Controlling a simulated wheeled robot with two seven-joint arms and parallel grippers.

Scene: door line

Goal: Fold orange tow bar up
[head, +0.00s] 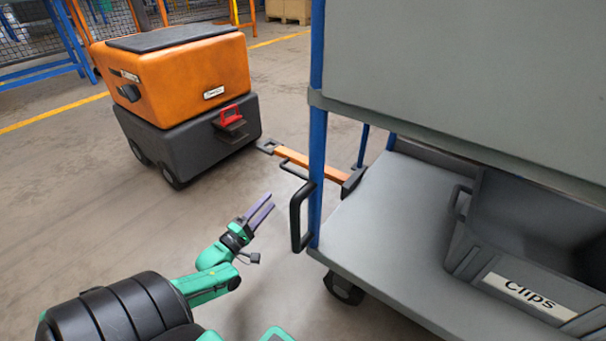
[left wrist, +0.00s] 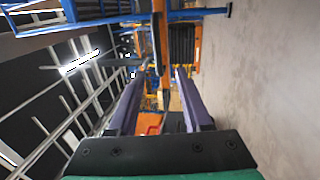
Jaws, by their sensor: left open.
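The orange tow bar (head: 318,166) reaches out low from the near end of the grey cart towards the tugger. It lies nearly level, with a dark eye at its far end and a dark loop handle (head: 292,164) along its side. My left gripper (head: 270,203) is open and empty, in front of the bar and to its left, apart from it. In the left wrist view my two purple fingers (left wrist: 160,80) are spread. An orange strip shows beyond them, but I cannot tell whether it is the bar. My right gripper is not in view.
The grey cart (head: 385,215) has blue posts, a black side handle (head: 298,215) and a bin marked Clips (head: 525,293). An orange and dark tugger (head: 185,80) with a red hitch part (head: 230,118) stands at the left. Floor between tugger and cart is clear.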

